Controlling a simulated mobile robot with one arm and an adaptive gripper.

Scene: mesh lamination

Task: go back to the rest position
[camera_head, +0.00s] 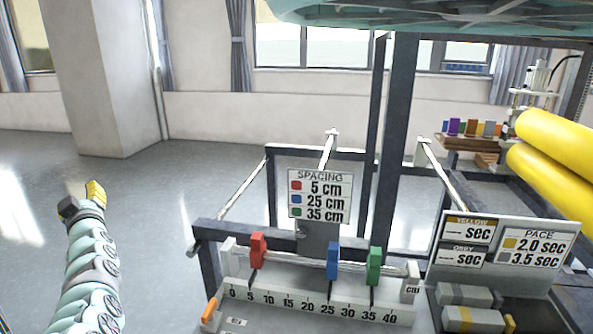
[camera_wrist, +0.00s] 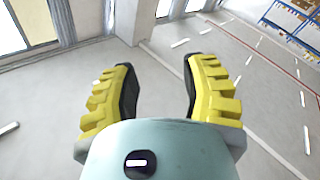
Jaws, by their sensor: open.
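My gripper (camera_head: 82,201) is at the left of the head view, raised over open floor and apart from the machine. In the wrist view, its two yellow fingers with black pads (camera_wrist: 159,92) stand wide apart with nothing between them.
A spacing scale (camera_head: 318,304) with red (camera_head: 258,250), blue (camera_head: 332,261) and green (camera_head: 375,266) sliders stands right of my arm. A spacing sign (camera_head: 320,197) is above it. Yellow rollers (camera_head: 550,175) and a pace sign (camera_head: 504,247) are at right. The floor (camera_head: 150,220) at left is clear.

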